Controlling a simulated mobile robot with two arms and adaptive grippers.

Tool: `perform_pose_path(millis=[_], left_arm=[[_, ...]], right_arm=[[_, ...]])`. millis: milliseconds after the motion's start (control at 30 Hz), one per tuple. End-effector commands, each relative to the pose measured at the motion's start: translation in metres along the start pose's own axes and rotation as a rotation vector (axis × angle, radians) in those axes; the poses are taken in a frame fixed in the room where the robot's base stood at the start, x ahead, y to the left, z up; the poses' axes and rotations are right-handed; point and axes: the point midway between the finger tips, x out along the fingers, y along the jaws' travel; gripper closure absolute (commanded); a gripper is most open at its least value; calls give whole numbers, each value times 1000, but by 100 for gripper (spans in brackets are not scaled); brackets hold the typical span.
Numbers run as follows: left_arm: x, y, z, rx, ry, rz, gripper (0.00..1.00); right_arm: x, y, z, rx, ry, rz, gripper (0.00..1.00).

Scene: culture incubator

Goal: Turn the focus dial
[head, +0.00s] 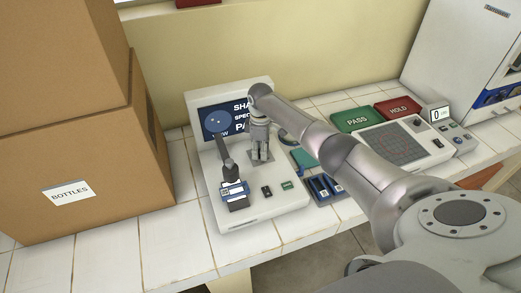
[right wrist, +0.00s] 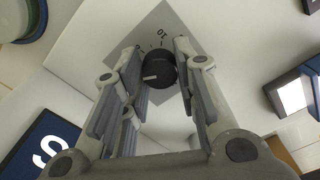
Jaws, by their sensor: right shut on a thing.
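The focus dial (right wrist: 158,68) is a round black knob with a pale pointer line, on a grey square plate (right wrist: 158,28) with printed marks. In the right wrist view it sits between the two fingers of my right gripper (right wrist: 157,62), which is shut on it. In the head view my right gripper (head: 261,152) points down onto the white viewer device (head: 275,204) and hides the dial. The device has a dark blue screen (head: 214,121) with white text at its back and a black microscope-like part (head: 236,184) at its front left. My left gripper is not in view.
Large cardboard boxes (head: 95,160) stand at the left. A green PASS pad (head: 355,119), a red HOLD pad (head: 397,107) and a white instrument with a grid (head: 392,145) lie to the right. A white cabinet (head: 455,50) stands at the back right. White tiles are bare in front of the boxes.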

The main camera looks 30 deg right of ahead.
Motion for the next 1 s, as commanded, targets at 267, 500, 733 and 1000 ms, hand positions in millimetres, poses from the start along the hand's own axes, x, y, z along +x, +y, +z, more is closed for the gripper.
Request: perform_pose_path(millis=[267, 500, 733, 1000], left_arm=[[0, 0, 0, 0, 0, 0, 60], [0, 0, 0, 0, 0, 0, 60], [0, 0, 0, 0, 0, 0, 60], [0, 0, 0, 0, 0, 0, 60]], right_arm=[[-1, 0, 0, -48, 1, 2, 96], [-1, 0, 0, -51, 1, 2, 96], [-1, 0, 0, -50, 1, 2, 61], [0, 0, 0, -50, 1, 1, 50]])
